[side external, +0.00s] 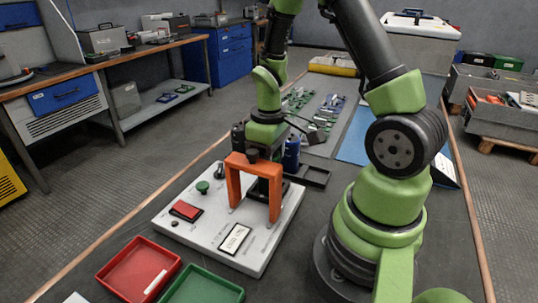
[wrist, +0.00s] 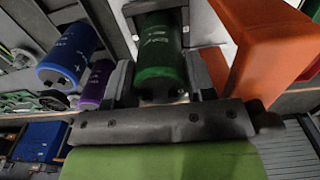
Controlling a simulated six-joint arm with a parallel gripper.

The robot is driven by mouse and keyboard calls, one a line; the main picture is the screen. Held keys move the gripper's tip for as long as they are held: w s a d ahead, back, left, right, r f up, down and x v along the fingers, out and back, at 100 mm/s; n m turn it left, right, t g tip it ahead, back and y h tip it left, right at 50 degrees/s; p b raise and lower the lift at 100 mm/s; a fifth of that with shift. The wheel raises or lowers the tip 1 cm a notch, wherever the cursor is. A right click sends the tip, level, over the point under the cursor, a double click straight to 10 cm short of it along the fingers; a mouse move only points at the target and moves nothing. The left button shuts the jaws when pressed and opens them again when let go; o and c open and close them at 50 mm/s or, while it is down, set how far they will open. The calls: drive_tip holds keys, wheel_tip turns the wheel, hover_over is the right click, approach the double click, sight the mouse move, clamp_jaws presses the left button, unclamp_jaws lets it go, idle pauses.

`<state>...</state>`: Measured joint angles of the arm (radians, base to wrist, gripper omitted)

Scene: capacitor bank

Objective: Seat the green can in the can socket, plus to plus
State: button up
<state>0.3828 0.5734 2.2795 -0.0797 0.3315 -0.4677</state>
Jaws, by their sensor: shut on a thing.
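The green can (wrist: 160,55) is between the two grey fingers of my gripper (wrist: 165,88) in the wrist view, with white markings on its side. My gripper is shut on it. In the side view my gripper (side external: 258,150) is low over the white board, just behind the top of the orange arch, and the can cannot be made out there. A dark block (side external: 264,190) under the arch may be the can socket, but it is partly hidden. The can's plus mark and its seating cannot be told.
The orange arch (side external: 233,178) stands on the white board (side external: 205,232), close beside my gripper; it also shows in the wrist view (wrist: 262,55). A blue can (side external: 291,152) stands behind; a purple can (wrist: 97,82) is near it. Red (side external: 118,270) and green (side external: 200,297) trays lie in front.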

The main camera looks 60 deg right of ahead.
drive_tip(key=shift+f, duration=0.2)
idle(0.6)
drive_tip(key=o, duration=1.2)
drive_tip(key=shift+c, duration=0.2)
drive_tip(key=shift+r, duration=0.1)
drive_tip(key=shift+r, duration=3.9)
drive_tip(key=shift+a+r, duration=0.2)
drive_tip(key=shift+r, duration=0.1)
drive_tip(key=s+a+r+m+t+y, duration=0.1)
drive_tip(key=s+a+r+m+t, duration=0.1)
drive_tip(key=s+a+r+t, duration=0.1)
drive_tip(key=s+a+r+m+t+y, duration=0.1)
drive_tip(key=s+a+r+t, duration=0.3)
drive_tip(key=a+r, duration=0.4)
drive_tip(key=shift+s+a+r+m, duration=0.2)
drive_tip(key=shift+s+r+m, duration=0.35)
drive_tip(key=shift+r, duration=0.4)
